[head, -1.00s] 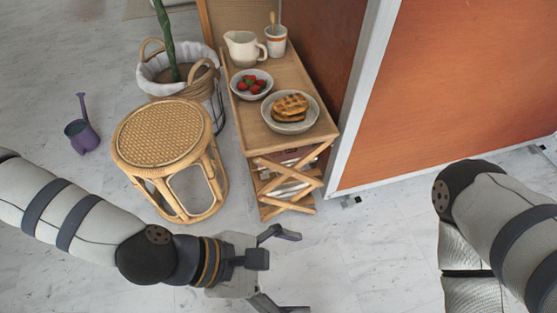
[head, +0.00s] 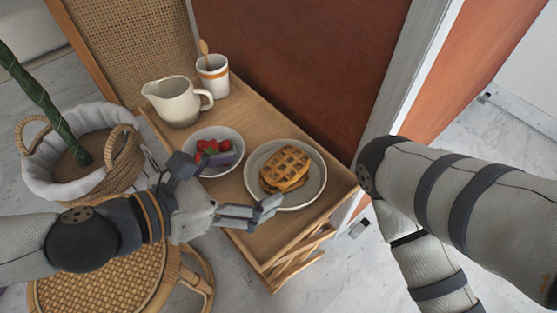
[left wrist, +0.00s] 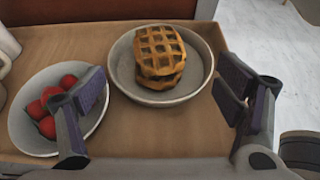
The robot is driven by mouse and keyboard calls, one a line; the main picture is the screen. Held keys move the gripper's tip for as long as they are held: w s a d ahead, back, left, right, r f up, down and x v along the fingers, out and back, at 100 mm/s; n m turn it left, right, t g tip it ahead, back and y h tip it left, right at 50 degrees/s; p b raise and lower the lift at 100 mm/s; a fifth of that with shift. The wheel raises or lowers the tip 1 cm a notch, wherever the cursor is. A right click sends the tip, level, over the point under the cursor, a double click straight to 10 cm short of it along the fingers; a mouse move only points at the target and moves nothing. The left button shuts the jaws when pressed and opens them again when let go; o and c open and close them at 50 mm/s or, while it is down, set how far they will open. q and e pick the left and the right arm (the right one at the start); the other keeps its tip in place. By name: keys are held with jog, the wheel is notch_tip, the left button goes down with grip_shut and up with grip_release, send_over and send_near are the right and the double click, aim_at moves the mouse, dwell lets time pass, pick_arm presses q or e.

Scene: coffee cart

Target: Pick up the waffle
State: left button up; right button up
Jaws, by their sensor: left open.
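The waffles (head: 286,168), golden brown and gridded, lie stacked on a grey plate (head: 316,190) on the wooden cart (head: 262,241). They also show at the upper middle of the left wrist view (left wrist: 160,52), on the plate (left wrist: 200,84). My left gripper (head: 225,184) is open and empty over the cart's front left edge. One finger is over the strawberry bowl and the other reaches near the plate. In the left wrist view its fingers (left wrist: 162,98) stand wide apart, with the waffles between and beyond them. My right gripper is out of view; only my right arm shows.
A bowl of strawberries (head: 217,138) stands left of the plate. A cream pitcher (head: 176,102) and a cup with a spoon (head: 213,77) stand at the back. A rattan stool (head: 110,287) and a basket planter (head: 95,155) are at left. An orange panel (head: 300,60) rises behind the cart.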

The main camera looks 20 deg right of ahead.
aim_at(282, 168)
pick_arm(q)
jog(key=b+x, duration=0.2)
jog(key=x, duration=0.5)
jog(key=shift+d, duration=0.4)
jog(key=c, duration=1.4)
